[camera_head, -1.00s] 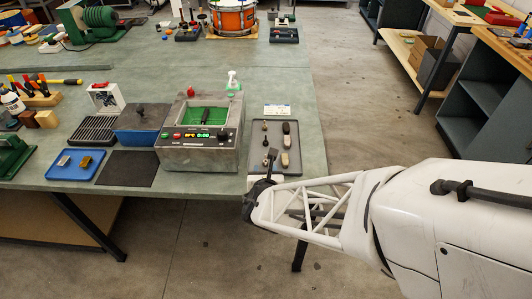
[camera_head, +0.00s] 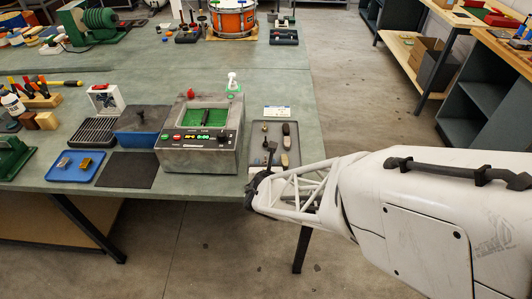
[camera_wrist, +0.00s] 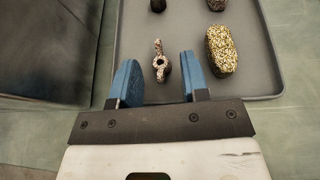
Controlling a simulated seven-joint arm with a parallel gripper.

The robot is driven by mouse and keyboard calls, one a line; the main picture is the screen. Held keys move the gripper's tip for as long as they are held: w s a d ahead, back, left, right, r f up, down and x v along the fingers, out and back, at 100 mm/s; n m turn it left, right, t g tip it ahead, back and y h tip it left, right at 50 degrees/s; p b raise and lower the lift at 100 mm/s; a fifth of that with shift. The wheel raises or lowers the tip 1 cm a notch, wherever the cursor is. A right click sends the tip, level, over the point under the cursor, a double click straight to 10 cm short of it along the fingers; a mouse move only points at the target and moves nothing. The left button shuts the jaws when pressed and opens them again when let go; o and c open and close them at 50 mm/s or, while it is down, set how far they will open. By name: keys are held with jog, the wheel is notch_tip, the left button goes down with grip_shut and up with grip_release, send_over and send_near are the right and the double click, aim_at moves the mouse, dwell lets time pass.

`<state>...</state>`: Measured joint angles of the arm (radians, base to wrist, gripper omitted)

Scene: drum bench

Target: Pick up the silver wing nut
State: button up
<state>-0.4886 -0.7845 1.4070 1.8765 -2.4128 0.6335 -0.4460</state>
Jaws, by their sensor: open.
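In the wrist view, a small speckled, silver-tan piece with a round holed body and an upright wing (camera_wrist: 161,64), which looks like the wing nut, lies on the grey tray (camera_wrist: 135,35). My gripper (camera_wrist: 160,82) is open, its two blue fingertips apart to the left and right of the piece's near end. The jaws hold nothing; whether a fingertip touches the piece cannot be told. In the head view, my gripper (camera_head: 259,178) is over the tray's near left corner, and the wing nut cannot be made out there.
A speckled oblong block (camera_wrist: 221,49) lies close to the right fingertip. Two dark pieces (camera_wrist: 158,5) (camera_wrist: 216,4) lie farther back on the tray. A grey machine with a green top (camera_head: 200,150) stands left of the tray. Bare floor lies right of the bench (camera_head: 245,90).

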jog(key=shift+f, duration=0.3)
